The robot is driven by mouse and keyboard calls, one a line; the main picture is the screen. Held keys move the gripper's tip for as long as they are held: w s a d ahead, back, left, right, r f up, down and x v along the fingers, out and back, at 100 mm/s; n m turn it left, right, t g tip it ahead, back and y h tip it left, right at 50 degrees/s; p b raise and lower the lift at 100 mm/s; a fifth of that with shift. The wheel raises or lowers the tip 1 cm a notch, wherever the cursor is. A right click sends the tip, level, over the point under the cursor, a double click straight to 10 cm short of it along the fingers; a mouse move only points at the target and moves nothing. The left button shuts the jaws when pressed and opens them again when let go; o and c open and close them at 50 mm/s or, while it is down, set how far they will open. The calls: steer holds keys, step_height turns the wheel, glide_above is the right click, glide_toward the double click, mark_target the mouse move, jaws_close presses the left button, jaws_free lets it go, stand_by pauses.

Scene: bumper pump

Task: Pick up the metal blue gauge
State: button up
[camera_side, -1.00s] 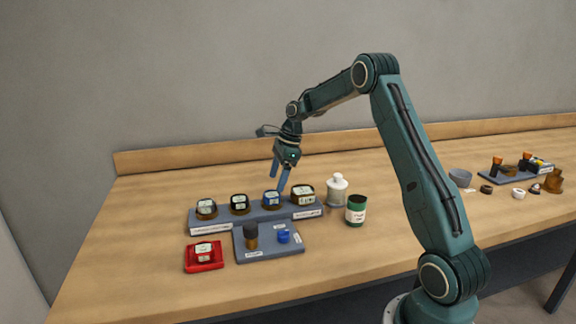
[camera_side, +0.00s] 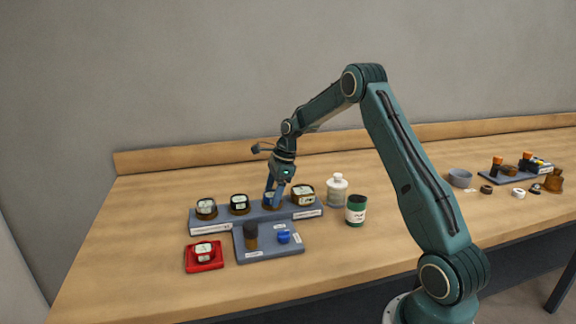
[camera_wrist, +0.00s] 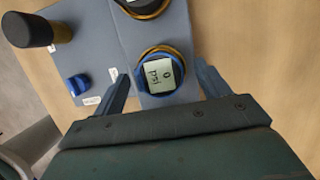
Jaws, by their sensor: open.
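The blue gauge (camera_wrist: 158,72) has a blue rim, a brass ring and a pale display reading "psi" and 0. It stands on the grey-blue rack (camera_side: 225,222), third from the left in the row of gauges. In the wrist view my gripper (camera_wrist: 165,85) is open, with one blue finger on each side of the gauge. In the side view my gripper (camera_side: 273,200) points down over the gauge, and its fingers hide most of it. I cannot tell whether the fingers touch it.
A brass gauge (camera_side: 303,195) stands close on the right, a dark gauge (camera_side: 239,204) on the left. In front are a black-topped knob (camera_side: 250,236), a blue cap (camera_side: 284,237) and a red tray (camera_side: 190,262). A white bottle (camera_side: 337,190) and green jar (camera_side: 356,211) stand right.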

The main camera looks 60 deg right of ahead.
mark_target(273, 193)
steer(key=c, duration=1.2)
steer(key=shift+r, duration=0.1)
steer(key=shift+r, duration=4.95)
